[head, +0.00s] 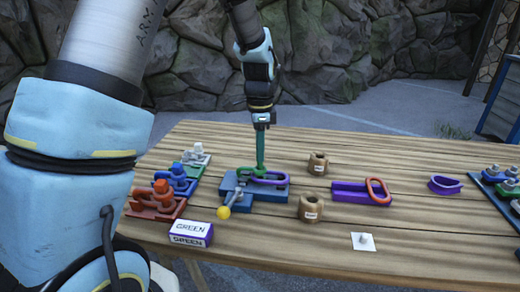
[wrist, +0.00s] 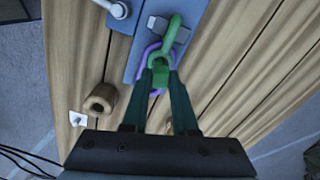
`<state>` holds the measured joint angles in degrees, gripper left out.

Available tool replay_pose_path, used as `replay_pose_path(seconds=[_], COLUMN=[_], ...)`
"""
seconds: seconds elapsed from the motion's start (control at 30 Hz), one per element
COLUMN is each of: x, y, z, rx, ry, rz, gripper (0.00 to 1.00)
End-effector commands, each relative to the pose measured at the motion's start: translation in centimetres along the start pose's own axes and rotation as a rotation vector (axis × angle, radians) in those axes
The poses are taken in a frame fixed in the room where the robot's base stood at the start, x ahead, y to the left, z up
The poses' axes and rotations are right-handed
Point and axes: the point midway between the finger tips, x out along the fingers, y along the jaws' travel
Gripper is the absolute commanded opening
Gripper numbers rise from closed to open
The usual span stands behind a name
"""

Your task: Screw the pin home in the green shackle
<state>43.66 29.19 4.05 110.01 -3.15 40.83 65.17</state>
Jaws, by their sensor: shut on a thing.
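The green shackle (head: 242,173) lies on a blue block (head: 281,192) near the middle of the table, against a purple link (head: 274,179). In the wrist view the shackle's bow (wrist: 172,27) points away from my fingers, and the purple link (wrist: 143,62) passes by its near end. My gripper (head: 260,168) points straight down over the shackle's end. In the wrist view its teal fingers (wrist: 160,88) are shut on a small green piece at that end, which looks like the head of the pin (wrist: 160,76). The pin's shank and thread are hidden.
A yellow-knobbed lever (head: 223,212) sticks out in front of the block, near a box marked GREEN (head: 190,234). Two brown bushings (head: 311,208) and a purple block with an orange link (head: 350,192) stand at right.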

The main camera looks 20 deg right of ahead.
Motion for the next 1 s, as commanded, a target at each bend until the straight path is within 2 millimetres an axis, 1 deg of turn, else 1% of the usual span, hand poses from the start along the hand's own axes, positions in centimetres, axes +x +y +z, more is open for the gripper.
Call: replay_pose_path(seconds=[0.4, 1.0], x=[0.85, 1.16], y=[-0.01, -0.01], z=[0.03, 0.01], rx=[-0.001, -0.001], ry=[0.0, 0.0], rz=[0.0, 0.0], gripper=[0.0, 0.0])
